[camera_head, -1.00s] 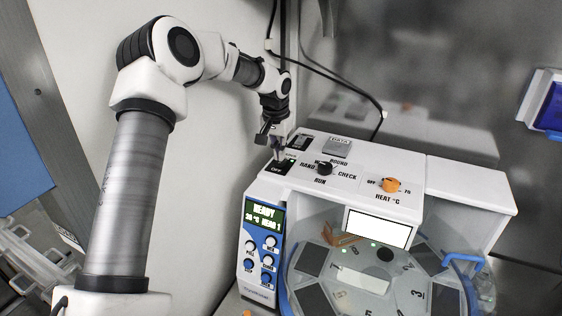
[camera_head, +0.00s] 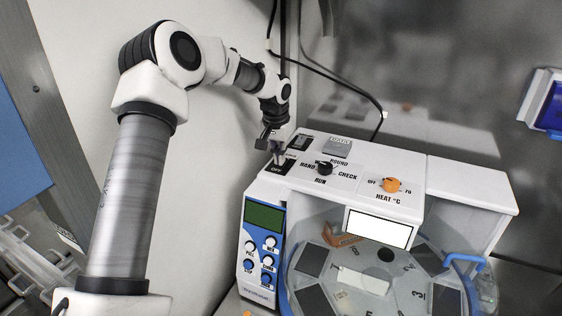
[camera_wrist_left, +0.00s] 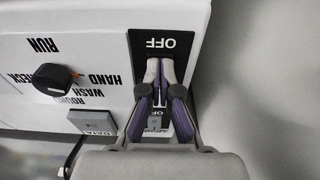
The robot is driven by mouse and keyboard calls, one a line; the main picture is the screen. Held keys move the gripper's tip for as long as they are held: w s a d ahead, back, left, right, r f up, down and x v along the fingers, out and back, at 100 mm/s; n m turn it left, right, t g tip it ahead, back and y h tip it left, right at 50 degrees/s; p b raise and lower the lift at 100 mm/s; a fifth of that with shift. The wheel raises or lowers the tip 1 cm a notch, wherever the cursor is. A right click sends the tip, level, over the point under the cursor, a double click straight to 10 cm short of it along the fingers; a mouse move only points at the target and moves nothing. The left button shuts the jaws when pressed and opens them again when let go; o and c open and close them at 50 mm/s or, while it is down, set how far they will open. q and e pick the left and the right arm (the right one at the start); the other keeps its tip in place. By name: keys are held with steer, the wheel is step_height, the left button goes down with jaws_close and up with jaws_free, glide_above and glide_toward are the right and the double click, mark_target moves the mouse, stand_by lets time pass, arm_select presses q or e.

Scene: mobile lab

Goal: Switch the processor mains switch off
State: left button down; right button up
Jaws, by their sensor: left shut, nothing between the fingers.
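The processor (camera_head: 340,180) is a white machine with a knob panel on top. Its mains switch sits on a black plate marked OFF (camera_head: 278,167) at the top left corner; in the left wrist view the plate (camera_wrist_left: 162,40) is at the upper middle. My left gripper (camera_head: 278,158) is shut and empty, its fingertips (camera_wrist_left: 160,62) over the plate just below the OFF lettering. The fingers hide most of the switch rocker. The display (camera_head: 264,216) on the front is dark green and blank. My right gripper is not in view.
A black selector knob (camera_head: 324,168), an orange heat knob (camera_head: 392,185) and a grey DATA button (camera_head: 337,147) stand on the panel near the gripper. A clear round tank (camera_head: 385,275) lies below. A wall is close on the left.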

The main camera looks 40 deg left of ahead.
arm_select(q)
step_height(320, 180, up, 3)
steer(key=p, duration=0.2)
steer(key=shift+f+p, duration=0.2)
steer(key=shift+p, duration=0.1)
steer(key=shift+r, duration=2.2)
